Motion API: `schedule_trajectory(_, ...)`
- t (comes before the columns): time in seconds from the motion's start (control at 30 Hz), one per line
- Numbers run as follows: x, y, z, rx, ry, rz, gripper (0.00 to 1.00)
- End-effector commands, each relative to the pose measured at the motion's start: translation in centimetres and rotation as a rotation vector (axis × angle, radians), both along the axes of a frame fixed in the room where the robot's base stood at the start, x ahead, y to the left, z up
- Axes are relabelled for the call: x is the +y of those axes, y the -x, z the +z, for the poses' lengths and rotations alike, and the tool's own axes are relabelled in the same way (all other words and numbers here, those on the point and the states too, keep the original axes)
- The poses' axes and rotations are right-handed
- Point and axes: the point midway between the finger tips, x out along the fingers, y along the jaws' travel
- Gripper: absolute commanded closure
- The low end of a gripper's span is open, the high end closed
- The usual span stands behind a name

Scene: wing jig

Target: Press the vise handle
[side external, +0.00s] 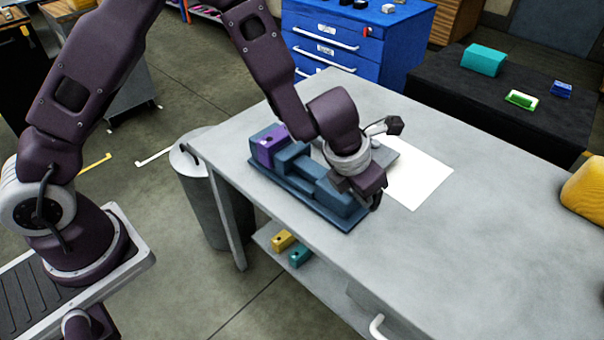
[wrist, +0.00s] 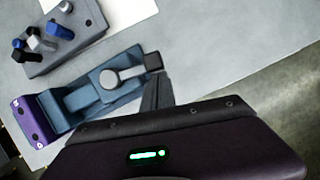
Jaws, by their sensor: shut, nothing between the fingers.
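The blue vise (side external: 345,222) lies on the grey table, with a purple block (side external: 268,146) at its far-left end. In the wrist view the vise body (wrist: 75,98) shows at the left, the purple block (wrist: 33,122) at its lower-left end. A light grey round knob with a bar, which looks like the vise handle (wrist: 110,78), sits on top and points toward a dark end piece. My gripper (side external: 372,203) is shut and empty, low at the near-right end of the vise. In the wrist view its dark fingers (wrist: 156,86) are close to that end; contact cannot be told.
A grey holder (wrist: 62,45) with several small blue, white and dark pieces stands beside the vise. A white sheet (side external: 420,178) lies behind it. The table's right side is clear apart from a yellow object (side external: 585,190). A bin (side external: 205,210) stands at the table's left end.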

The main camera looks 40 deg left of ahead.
Motion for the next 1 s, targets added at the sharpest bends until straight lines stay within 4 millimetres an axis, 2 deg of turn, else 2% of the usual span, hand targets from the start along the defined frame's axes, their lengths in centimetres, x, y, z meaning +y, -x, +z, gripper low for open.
schedule_trajectory(0.67, -0.1, -0.4, 0.2, -0.009, 0.000, -0.003, 1.00)
schedule_trajectory(0.77, 0.1, 0.7, 0.2, -0.008, -0.002, -0.006, 1.00)
schedule_trajectory(0.9, 0.6, 3.7, 0.1, -0.001, -0.003, -0.007, 1.00)
schedule_trajectory(1.0, 0.6, 4.5, 2.0, -0.006, 0.000, -0.005, 1.00)
